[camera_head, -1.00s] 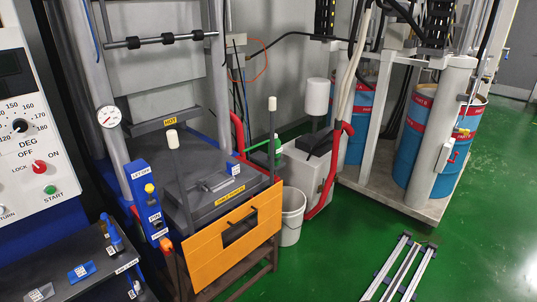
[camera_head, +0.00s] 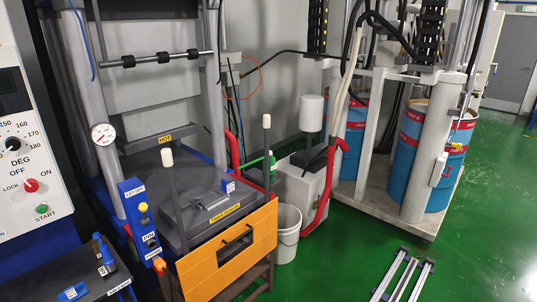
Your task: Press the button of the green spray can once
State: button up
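No spray can shows clearly in the head view. A small green object (camera_head: 272,160) sits behind the orange-fronted press, beside a grey-white box; it is partly hidden and too small to tell what it is. My gripper is not in view.
The press has an orange front panel (camera_head: 229,252) and a blue button box (camera_head: 140,215). A control panel (camera_head: 22,165) and dark shelf (camera_head: 110,282) with blue items stand left. A white bucket (camera_head: 287,232), blue-red drums (camera_head: 408,165) and floor rails (camera_head: 402,277) stand right. Green floor (camera_head: 345,240) between is clear.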

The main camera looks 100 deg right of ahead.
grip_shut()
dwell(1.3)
